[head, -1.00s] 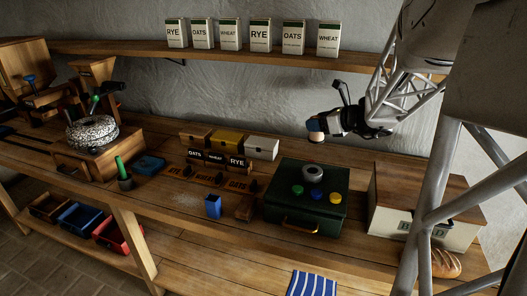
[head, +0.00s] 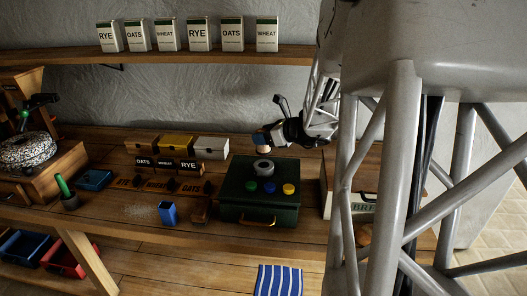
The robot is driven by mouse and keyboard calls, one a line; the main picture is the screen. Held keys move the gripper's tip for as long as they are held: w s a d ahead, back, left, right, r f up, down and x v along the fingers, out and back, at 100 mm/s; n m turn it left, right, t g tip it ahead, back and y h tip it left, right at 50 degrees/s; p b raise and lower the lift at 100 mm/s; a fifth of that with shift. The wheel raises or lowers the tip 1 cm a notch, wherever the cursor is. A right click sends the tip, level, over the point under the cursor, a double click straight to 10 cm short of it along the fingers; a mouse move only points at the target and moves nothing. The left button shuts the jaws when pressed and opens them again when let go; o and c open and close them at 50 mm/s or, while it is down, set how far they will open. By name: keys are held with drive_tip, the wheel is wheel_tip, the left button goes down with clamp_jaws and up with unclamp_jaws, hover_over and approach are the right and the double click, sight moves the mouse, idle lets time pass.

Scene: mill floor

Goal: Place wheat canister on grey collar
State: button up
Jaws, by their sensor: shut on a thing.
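The wheat canister (head: 261,138), small, tan and blue, is in my gripper (head: 272,136); no lettering can be read on it. My gripper is shut on it and holds it above the back part of the dark green case (head: 232,206). The grey collar (head: 263,167) is a thick ring on top of that case, with nothing on it. The canister appears just above the collar in the picture, with a gap between them. The fingertips are small and partly hidden by the canister.
Blue, green and yellow knobs (head: 270,187) stand in front of the collar. A crate (head: 333,205) is at right, partly behind my frame. Cartons line the shelf (head: 190,55).

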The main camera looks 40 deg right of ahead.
sight(264, 148)
drive_tip(key=shift+f, duration=0.5)
drive_tip(key=shift+f, duration=0.1)
drive_tip(key=shift+f, duration=1.9)
drive_tip(key=shift+f, duration=0.15)
drive_tip(key=o, duration=1)
drive_tip(key=shift+o, duration=0.2)
drive_tip(key=v, duration=1.2)
